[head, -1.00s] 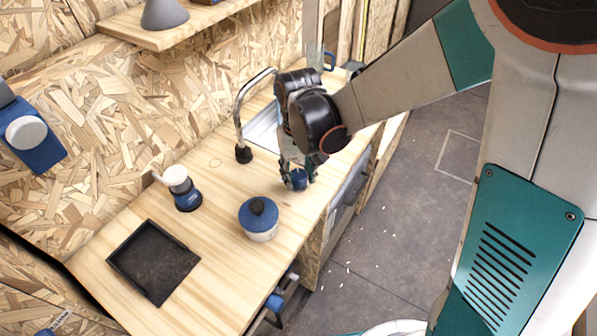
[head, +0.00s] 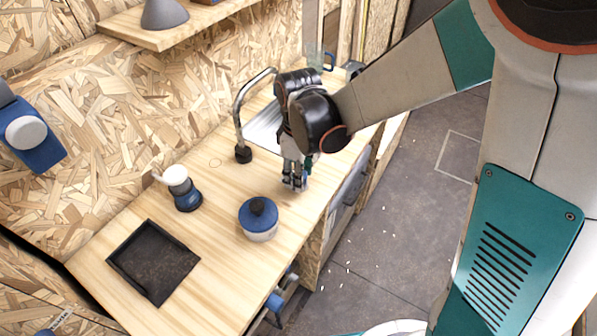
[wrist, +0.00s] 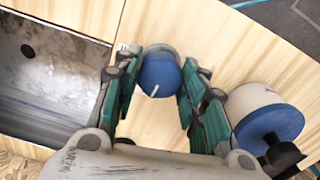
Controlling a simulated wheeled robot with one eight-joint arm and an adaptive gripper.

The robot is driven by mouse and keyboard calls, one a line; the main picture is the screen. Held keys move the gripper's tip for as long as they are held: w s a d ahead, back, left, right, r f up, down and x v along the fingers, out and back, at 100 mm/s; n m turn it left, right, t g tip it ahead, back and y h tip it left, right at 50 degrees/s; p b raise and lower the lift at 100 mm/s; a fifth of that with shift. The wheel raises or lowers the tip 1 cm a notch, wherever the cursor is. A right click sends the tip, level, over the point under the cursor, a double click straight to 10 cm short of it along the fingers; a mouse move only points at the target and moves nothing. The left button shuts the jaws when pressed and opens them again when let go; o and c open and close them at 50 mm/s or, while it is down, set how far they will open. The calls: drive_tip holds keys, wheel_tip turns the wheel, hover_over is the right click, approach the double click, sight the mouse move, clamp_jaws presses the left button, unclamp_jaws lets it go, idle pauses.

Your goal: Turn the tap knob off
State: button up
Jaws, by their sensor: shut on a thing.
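The tap knob (wrist: 158,76) is round and blue with a short white mark on its face; it sits on the wooden counter beside the sink. In the wrist view my gripper (wrist: 163,72) has a finger on each side of the knob and is shut on it. In the head view my gripper (head: 294,184) points down at the counter, and its fingers hide most of the knob. The curved metal tap (head: 239,112) rises from a black base behind my gripper.
A white pot with a blue lid (head: 258,222) stands close to my gripper and also shows in the wrist view (wrist: 262,112). The metal sink (wrist: 45,80) lies on the knob's other side. A blue and white grinder-like item (head: 184,190) and a dark square tray (head: 150,262) are farther left.

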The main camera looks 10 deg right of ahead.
drive_tip(key=shift+n, duration=0.5)
drive_tip(key=o, duration=1.1)
drive_tip(key=shift+c, duration=0.2)
